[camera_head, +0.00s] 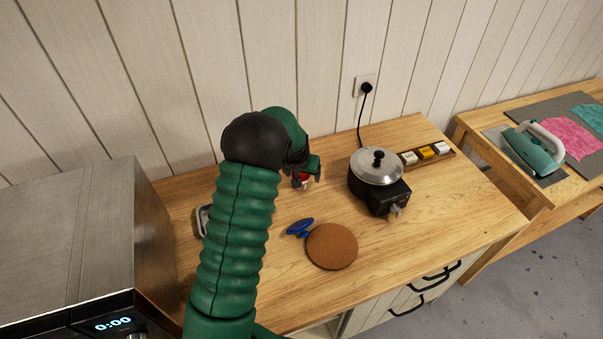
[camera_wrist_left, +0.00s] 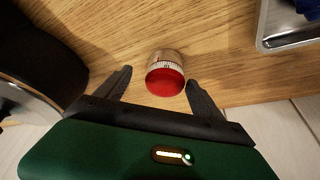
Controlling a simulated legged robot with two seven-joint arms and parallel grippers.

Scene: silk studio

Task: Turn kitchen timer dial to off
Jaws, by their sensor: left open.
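The kitchen timer (camera_wrist_left: 166,72) is a small round piece with a red end and a silver graduated ring, on the wooden counter. In the head view the timer (camera_head: 303,181) shows only in part beneath my left gripper (camera_head: 308,170). In the left wrist view my left gripper (camera_wrist_left: 158,82) is open, one finger on each side of the timer's red end. Gaps show between the fingers and the timer. I cannot read the dial's setting. My right gripper is not in view.
A lidded pot (camera_head: 376,168) on a black burner stands right of the timer, its cord running to a wall socket. A cork mat (camera_head: 332,247) and a blue object (camera_head: 298,228) lie in front. A metal tray (camera_wrist_left: 264,30) and a steel appliance (camera_head: 90,240) are left.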

